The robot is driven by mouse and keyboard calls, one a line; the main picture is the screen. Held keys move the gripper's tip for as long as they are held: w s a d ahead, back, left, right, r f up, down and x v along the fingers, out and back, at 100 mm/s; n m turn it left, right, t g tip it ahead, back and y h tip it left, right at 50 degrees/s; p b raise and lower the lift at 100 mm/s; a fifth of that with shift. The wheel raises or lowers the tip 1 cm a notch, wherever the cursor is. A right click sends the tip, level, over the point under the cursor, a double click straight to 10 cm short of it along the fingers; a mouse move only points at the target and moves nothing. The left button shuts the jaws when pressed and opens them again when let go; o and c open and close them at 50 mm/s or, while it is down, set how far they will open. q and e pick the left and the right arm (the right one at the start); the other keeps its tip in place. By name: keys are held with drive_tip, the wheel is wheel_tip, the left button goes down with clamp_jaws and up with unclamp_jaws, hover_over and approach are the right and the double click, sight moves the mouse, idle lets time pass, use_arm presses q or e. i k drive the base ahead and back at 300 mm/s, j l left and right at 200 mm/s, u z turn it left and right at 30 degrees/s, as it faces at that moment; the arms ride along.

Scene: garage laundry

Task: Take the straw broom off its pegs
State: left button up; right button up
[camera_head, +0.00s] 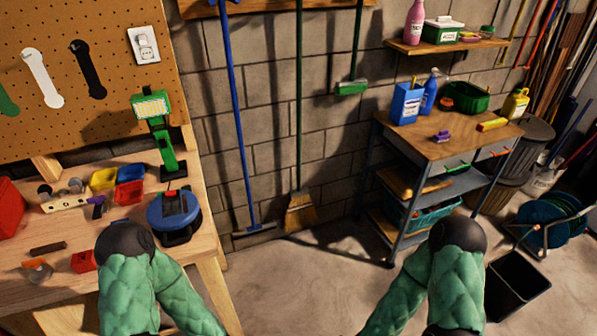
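The straw broom (299,110) hangs upright against the grey block wall, near the middle of the view. It has a long green handle and a straw head (300,212) low down, close to the floor. The handle runs up to a wooden rail (285,5) at the top edge; its top end and the pegs are not clearly seen. My two arms, in green padded covers, show at the lower left and lower right, well short of the broom. Neither gripper is in view.
The floor between bench and cart is clear.

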sight(300, 210)
drive_tip(key=i+l+u, duration=0.1)
drive_tip(key=i+l, duration=0.6)
drive_tip(key=i, duration=0.25)
drive_tip(key=i+l+u, duration=0.15)
drive_tip(key=i+l, duration=0.6)
drive_tip(key=i, duration=0.2)
